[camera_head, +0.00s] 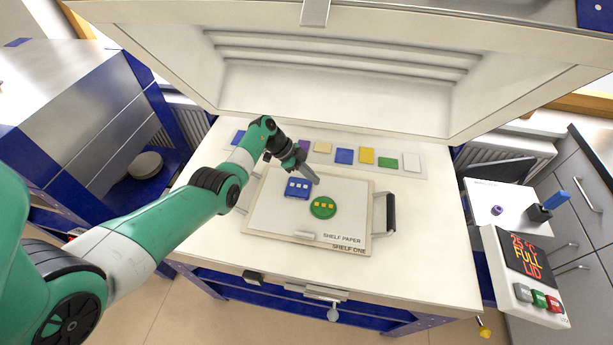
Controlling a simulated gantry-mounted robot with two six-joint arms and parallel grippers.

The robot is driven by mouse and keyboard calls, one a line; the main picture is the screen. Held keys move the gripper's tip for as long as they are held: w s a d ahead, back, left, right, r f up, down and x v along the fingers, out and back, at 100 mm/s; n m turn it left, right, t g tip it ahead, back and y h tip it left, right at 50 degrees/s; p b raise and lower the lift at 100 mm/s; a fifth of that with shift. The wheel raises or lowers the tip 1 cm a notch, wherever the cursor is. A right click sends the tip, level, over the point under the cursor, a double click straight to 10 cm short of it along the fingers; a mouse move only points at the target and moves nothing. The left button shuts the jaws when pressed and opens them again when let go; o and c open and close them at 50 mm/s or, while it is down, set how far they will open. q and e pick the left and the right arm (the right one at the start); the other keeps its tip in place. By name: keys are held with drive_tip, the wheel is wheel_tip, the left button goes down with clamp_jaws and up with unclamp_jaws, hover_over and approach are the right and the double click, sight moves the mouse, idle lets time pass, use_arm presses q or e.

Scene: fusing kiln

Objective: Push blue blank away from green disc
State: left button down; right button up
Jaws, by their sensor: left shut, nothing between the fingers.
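The blue blank (297,188), a square with small pale pieces on it, lies on the white shelf paper (345,193). The green disc (322,207), with yellow pieces on it, lies to its lower right. The two are close together; I cannot tell whether their edges touch. My left gripper (314,180) is shut and empty, its tip just right of and above the blue blank's upper right corner, on the far side of the green disc. Contact between the tip and the blank cannot be told. My right gripper is not in view.
The shelf board (250,233) has a dark handle (391,212) at its right. A row of coloured squares, including a yellow one (366,155), lies behind it. The raised kiln lid (340,85) stands at the back. A control box (525,262) is at right.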

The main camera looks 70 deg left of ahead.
sight(303, 187)
use_arm(q)
drive_tip(key=b+x, duration=0.3)
drive_tip(key=x, duration=0.3)
drive_tip(key=shift+s+a+f+b, duration=0.1)
drive_tip(key=shift+s+f+b, duration=0.1)
drive_tip(key=shift+b, duration=0.15)
drive_tip(key=s+a, duration=0.2)
drive_tip(key=s, duration=0.1)
drive_tip(key=shift+s+a+r+p, duration=0.1)
drive_tip(key=shift+r+p, duration=0.3)
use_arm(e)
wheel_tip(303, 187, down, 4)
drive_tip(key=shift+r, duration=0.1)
use_arm(q)
drive_tip(key=shift+s+a+r+p, duration=0.2)
drive_tip(key=shift+s+p, duration=0.1)
drive_tip(key=shift+p, duration=0.05)
drive_tip(key=s+a, duration=0.1)
drive_tip(key=s+a+p, duration=0.1)
drive_tip(key=s, duration=0.1)
drive_tip(key=shift+s+f, duration=0.1)
drive_tip(key=shift+f, duration=0.05)
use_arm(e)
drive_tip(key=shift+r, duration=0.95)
